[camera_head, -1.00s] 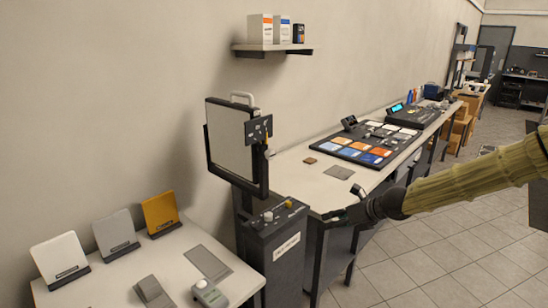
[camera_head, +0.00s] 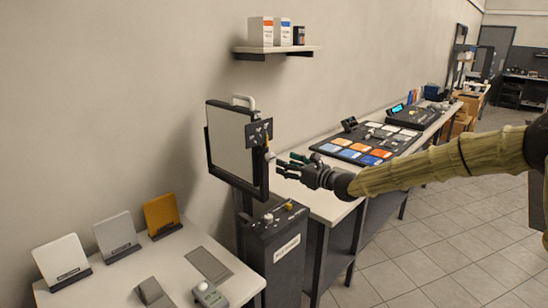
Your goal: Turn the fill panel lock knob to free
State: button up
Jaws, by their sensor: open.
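The fill panel (camera_head: 226,145) is a pale upright square in a dark yoke frame with a handle on top. A dark plate (camera_head: 258,132) with small markings is on its right edge, and a small pale knob (camera_head: 269,155) sits just below the plate. My gripper (camera_head: 281,164) is open and empty, just right of the knob, with its fingers pointing left toward it. A small gap seems to lie between the fingertips and the knob; contact cannot be told for certain. The knob's setting is too small to read.
A dark pedestal (camera_head: 280,248) with small knobs on top stands below the panel. A long bench (camera_head: 330,207) with a colored-key console (camera_head: 362,150) runs behind my gripper. A side table (camera_head: 180,265) holds three upright cards at the lower left. A shelf (camera_head: 277,48) hangs above.

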aim_at(273, 158)
jog(key=shift+p+x, duration=1.1)
jog(key=shift+x, duration=2.4)
jog(key=c, duration=1)
